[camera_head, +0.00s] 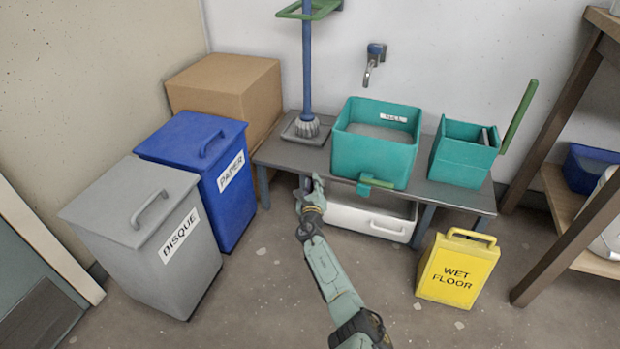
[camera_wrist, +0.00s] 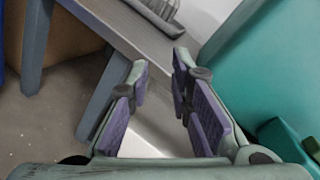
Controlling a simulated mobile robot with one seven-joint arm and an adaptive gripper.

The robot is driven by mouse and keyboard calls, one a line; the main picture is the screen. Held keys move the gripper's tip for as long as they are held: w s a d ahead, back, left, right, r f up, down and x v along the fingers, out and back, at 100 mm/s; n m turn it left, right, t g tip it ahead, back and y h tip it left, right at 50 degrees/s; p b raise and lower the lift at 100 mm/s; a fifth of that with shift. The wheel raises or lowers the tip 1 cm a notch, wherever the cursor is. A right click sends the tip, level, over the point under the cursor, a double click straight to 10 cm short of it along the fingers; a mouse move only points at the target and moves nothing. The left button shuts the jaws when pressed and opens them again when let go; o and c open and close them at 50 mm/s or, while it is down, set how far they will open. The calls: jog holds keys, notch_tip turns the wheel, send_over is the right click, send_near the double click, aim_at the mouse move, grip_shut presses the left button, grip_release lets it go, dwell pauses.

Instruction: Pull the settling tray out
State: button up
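The settling tray appears to be the white tray (camera_head: 365,220) under the grey bench (camera_head: 425,189), below the teal sink-like bucket (camera_head: 372,150). A pale surface, likely the tray (camera_wrist: 150,138), shows between the fingers. The handle is not clear there.
A teal spout (camera_head: 374,182) juts from the bucket's front above the tray. A yellow wet-floor sign (camera_head: 457,272) stands right of the tray. Blue (camera_head: 232,205) and grey (camera_head: 165,255) bins stand left. The floor (camera_head: 265,285) before the tray is clear except for my arm.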

jog(key=shift+w+a+r, duration=0.2)
jog(key=shift+a+r, duration=0.35)
jog(key=shift+a, duration=0.15)
